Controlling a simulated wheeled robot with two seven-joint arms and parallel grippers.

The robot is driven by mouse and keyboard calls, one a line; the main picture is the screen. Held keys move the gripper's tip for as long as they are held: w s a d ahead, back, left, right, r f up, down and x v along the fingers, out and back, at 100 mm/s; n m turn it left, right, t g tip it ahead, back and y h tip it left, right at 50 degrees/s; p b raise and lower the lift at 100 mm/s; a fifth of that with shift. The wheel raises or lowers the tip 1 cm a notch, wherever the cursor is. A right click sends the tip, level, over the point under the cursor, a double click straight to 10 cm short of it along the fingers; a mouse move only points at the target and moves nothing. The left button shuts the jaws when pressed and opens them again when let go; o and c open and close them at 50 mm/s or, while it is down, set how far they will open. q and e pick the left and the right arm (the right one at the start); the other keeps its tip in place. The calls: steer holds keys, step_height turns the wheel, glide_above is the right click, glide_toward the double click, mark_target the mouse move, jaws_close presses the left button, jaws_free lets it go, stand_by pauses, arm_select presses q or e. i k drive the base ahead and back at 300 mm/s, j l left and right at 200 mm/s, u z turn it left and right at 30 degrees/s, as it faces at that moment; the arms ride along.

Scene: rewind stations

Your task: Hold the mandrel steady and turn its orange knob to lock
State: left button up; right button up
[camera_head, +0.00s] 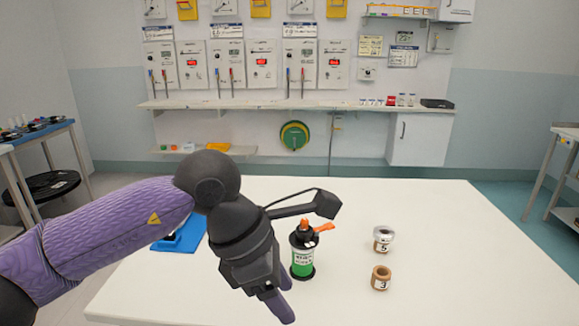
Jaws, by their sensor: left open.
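The mandrel (302,258) stands upright on the white table, with a black body, a green band and a white label. Its orange knob (307,227) is on top, with an orange lever pointing right. My left gripper (285,296) is open, just left of the mandrel and in front of it, with its purple fingertips low near the mandrel's base. I cannot tell whether a fingertip touches the mandrel. A black part of my left arm reaches across above the knob. My right gripper is not in view.
A silver-topped roll marked 5 (383,238) and a brown roll marked 3 (381,277) stand right of the mandrel. A blue item (184,236) lies partly hidden behind my left arm. The white table (460,260) is clear at the right.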

mark_target(304, 222)
steer(key=i, duration=0.95)
